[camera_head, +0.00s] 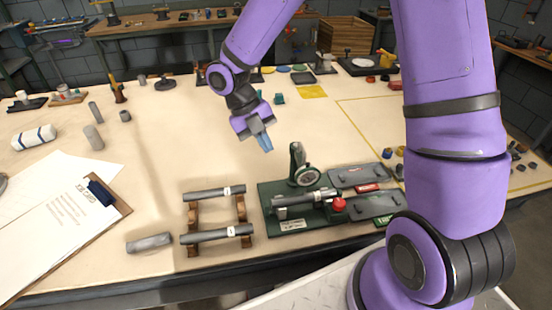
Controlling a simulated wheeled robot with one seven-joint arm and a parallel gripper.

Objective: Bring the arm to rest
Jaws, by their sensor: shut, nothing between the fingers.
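My purple arm (450,100) rises at the right and bends over the table, with its wrist hanging near the middle. My gripper (264,143) points down and slightly right above the bare table top. Its fingers are shut with nothing between them. It is apart from every object. The green fixture (290,228) with a dial gauge stands in front of it, to the lower right. A grey cylinder lies in that fixture near a red knob (338,204).
A wooden rack (192,216) holds two grey rods left of the fixture, and a loose grey cylinder (149,243) lies beside it. A clipboard (108,206) with papers is at left. Small parts line the table's back. The table (180,140) is clear left of my gripper.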

